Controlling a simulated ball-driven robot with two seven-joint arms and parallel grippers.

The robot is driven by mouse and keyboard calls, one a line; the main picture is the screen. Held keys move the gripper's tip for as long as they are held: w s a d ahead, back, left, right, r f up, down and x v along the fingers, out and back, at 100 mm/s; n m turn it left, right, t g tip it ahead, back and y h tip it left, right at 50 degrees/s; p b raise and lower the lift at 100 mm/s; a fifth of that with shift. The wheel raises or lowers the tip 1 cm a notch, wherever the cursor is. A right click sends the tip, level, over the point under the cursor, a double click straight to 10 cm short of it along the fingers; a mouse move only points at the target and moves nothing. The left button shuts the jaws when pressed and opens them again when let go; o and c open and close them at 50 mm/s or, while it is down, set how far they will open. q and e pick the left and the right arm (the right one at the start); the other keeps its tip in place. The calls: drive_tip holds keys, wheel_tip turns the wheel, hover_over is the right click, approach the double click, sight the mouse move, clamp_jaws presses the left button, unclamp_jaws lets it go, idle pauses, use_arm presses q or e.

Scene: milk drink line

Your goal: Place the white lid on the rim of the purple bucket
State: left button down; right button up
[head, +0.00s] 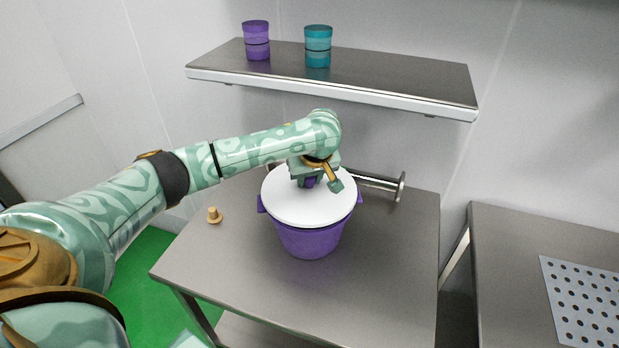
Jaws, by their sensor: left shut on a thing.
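The purple bucket (309,242) stands upright on the steel table, with a small handle at each side. The white lid (300,212) lies over the top of the bucket and covers its opening. I cannot tell whether it touches the rim all the way round. My left gripper (312,182) is above the lid and shut on its purple knob, which is partly hidden by the fingers. My right gripper is not in view.
A small tan stopper (213,215) stands on the steel table (230,262) to the left. A metal pipe (380,183) is behind the bucket. A wall shelf (400,80) holds purple (256,40) and teal (318,46) containers. A perforated plate (585,300) lies on the right table.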

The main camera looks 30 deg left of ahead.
use_arm(q)
drive_tip(key=shift+f, duration=0.95)
drive_tip(key=c, duration=1)
unclamp_jaws()
drive_tip(key=p+v, duration=0.8)
drive_tip(key=v, duration=0.8)
drive_tip(key=shift+r+p, duration=0.15)
drive_tip(key=shift+p, duration=0.15)
